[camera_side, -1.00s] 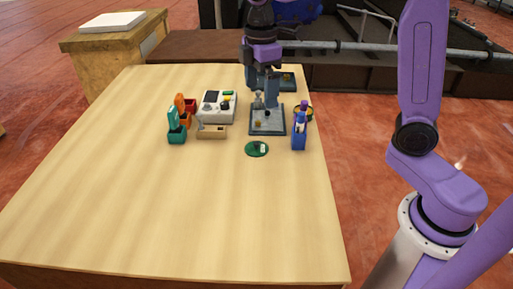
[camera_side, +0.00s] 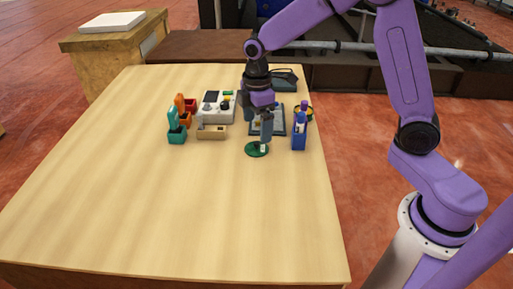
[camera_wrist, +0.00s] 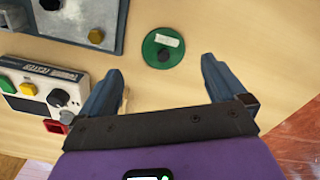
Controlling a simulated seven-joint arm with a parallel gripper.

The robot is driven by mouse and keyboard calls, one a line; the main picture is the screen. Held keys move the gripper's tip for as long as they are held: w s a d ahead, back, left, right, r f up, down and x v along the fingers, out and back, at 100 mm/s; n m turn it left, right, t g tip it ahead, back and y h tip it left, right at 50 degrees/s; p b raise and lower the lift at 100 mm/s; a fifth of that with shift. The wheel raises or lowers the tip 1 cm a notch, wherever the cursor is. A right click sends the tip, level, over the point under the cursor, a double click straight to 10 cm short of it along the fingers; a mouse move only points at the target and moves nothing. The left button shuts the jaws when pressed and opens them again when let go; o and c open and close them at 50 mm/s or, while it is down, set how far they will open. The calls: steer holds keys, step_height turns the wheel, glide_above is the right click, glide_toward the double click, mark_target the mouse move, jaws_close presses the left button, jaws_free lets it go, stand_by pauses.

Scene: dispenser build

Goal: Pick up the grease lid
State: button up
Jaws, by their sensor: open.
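The grease lid appears to be the round green disc (camera_side: 252,152) lying flat on the table, with a pale label on it. In the wrist view the green disc (camera_wrist: 150,57) also shows a dark knob at its middle. The disc lies just beyond the fingertips; I cannot tell the exact height gap.
A grey fixture plate (camera_side: 281,127) lies behind the disc. A blue holder (camera_side: 299,141) stands to the right. A white device with buttons (camera_side: 212,113), a small wooden box (camera_side: 211,133) and coloured tool holders (camera_side: 177,137) are to the left. The front table area is clear.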

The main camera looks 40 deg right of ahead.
mark_target(257, 142)
steer(key=shift+s+a+f, duration=0.1)
steer(key=shift+a+f, duration=0.05)
steer(key=shift+f, duration=1.3)
steer(key=shift+s+a+f, duration=0.1)
steer(key=shift+f, duration=1.3)
steer(key=c, duration=1.1)
